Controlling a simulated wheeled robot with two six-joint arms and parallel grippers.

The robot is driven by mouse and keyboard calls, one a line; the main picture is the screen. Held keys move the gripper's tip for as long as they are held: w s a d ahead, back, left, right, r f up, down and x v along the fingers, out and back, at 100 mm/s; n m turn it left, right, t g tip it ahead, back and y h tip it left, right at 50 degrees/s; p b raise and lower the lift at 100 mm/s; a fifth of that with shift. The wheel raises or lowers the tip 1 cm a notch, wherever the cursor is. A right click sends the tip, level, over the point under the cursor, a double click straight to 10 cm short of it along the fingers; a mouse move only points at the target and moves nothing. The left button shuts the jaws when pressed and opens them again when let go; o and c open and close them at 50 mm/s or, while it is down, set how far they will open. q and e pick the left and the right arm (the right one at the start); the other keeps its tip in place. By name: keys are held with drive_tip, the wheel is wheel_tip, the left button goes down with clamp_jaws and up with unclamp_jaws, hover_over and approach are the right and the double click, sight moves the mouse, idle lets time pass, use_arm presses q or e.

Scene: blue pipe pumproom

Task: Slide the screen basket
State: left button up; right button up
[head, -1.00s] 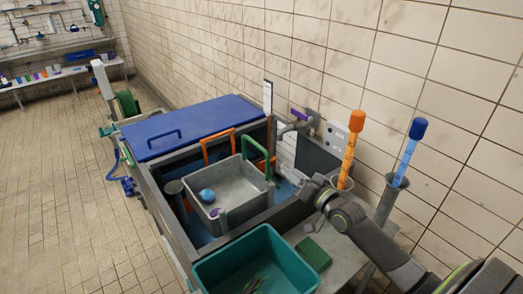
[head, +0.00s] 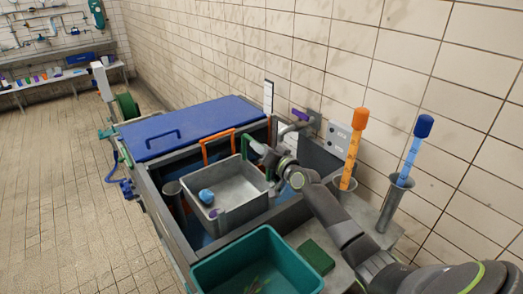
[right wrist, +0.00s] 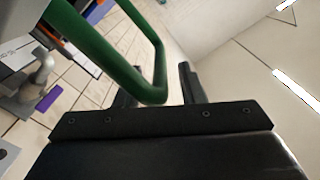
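The screen basket (head: 240,184) is a grey open box set in the blue-lidded tank. A blue lump (head: 206,196) and a small purple piece lie in it. An orange handle (head: 204,151) stands at its back left. A green handle (head: 244,146) stands at its right, partly hidden by my right gripper (head: 264,150). In the right wrist view, the green handle (right wrist: 161,60) crosses between the two fingers of the right gripper (right wrist: 157,88), which look apart with gaps beside the bar. I cannot tell if either finger touches it. My left gripper is out of view.
A teal bin (head: 258,262) stands in front of the basket, with a green pad (head: 316,257) beside it. Orange-topped (head: 353,150) and blue-topped (head: 410,152) rods stand in holders at the right. The blue lid (head: 190,125) covers the tank's far part. A tiled wall runs behind.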

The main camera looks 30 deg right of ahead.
drive_tip(key=shift+w, duration=0.2)
drive_tip(key=shift+d+f, duration=0.1)
clamp_jaws()
drive_tip(key=b, duration=0.5)
hover_over(262, 174)
wheel_tip(262, 174, down, 5)
drive_tip(key=shift+f, duration=0.1)
